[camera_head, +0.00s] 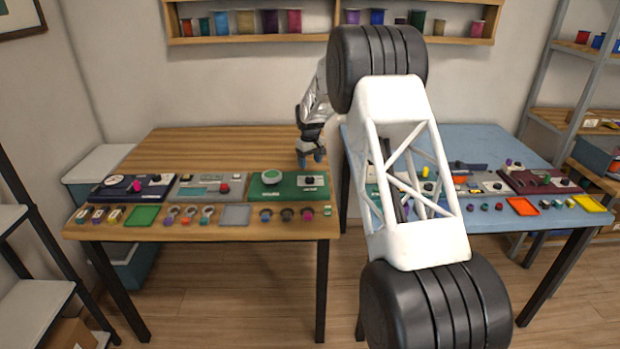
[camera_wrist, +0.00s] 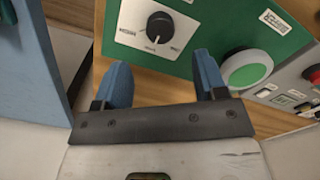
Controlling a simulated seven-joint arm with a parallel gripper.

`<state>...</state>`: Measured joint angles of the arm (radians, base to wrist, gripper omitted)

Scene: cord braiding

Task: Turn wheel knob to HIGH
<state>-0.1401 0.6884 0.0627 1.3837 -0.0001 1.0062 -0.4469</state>
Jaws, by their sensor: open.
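A black round knob (camera_wrist: 160,27) with a white pointer mark sits on a white plate (camera_wrist: 128,33) with small dark labels I cannot read. The same knob shows in the head view (camera_head: 309,180) at the right of a green panel (camera_head: 291,193) on the wooden table. My gripper (camera_head: 310,159) hangs behind and above the panel's back right edge. In the wrist view, the blue fingers of my gripper (camera_wrist: 163,76) are apart and nothing is between them. The knob lies beyond the fingertips, untouched.
A large green round button (camera_wrist: 246,69) is beside the knob plate on the same panel. More control panels (camera_head: 208,187) stand to the left. Small parts and trays (camera_head: 235,215) line the table front. A blue table (camera_head: 490,145) stands at the right across a narrow gap.

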